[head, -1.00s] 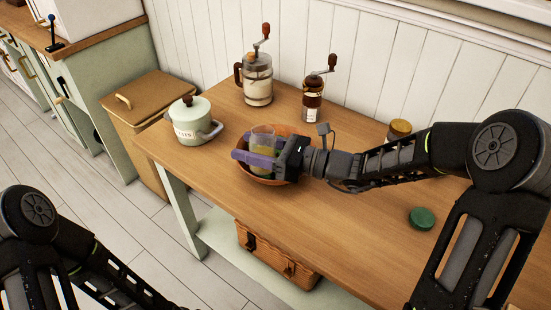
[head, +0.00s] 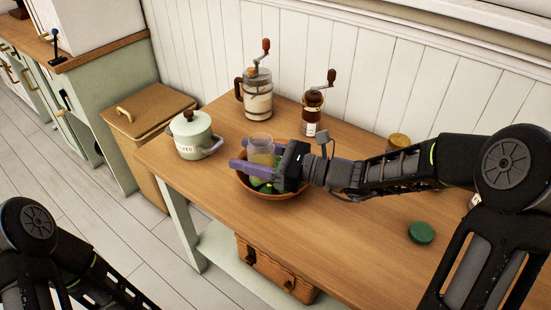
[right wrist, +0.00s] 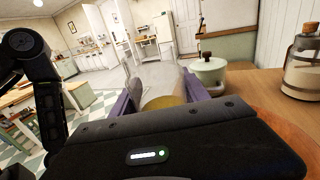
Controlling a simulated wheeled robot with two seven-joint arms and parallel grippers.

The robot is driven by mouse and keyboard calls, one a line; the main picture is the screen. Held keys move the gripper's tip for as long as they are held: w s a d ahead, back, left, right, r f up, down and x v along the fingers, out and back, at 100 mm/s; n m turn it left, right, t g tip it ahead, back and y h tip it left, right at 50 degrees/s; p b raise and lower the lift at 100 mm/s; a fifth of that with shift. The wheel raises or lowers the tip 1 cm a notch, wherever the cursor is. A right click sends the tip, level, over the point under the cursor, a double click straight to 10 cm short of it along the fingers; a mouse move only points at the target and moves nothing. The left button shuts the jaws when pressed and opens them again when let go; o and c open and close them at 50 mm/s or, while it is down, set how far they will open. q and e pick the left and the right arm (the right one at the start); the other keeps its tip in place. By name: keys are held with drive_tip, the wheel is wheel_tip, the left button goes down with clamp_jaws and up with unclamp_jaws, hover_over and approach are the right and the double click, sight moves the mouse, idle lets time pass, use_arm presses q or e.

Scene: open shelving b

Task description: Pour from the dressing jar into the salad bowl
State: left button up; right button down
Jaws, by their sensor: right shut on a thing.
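The dressing jar (head: 261,145) is clear glass with yellowish dressing in it. My right gripper (head: 254,162) is shut on it with its purple fingers at the jar's sides, over the salad bowl. The jar looks close to upright, with its mouth uncovered. The salad bowl (head: 272,196) is brown and holds green leaves; the gripper hides part of it. In the right wrist view, the yellow dressing in the jar (right wrist: 162,103) shows between the fingers, and the bowl's rim (right wrist: 288,130) shows at right. My left arm is at the lower left of the head view, its gripper out of frame.
A pale green lidded pot (head: 193,135) stands left of the bowl. A glass jar with a crank (head: 257,95) and a brown grinder (head: 311,112) stand behind. A green lid (head: 421,232) lies on the table at right. The table front (head: 320,240) is clear.

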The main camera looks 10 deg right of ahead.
sight(248, 144)
drive_tip(key=shift+r+p, duration=0.85)
drive_tip(key=shift+r, duration=0.75)
use_arm(q)
wheel_tip(248, 144, up, 3)
drive_tip(key=shift+f, duration=0.2)
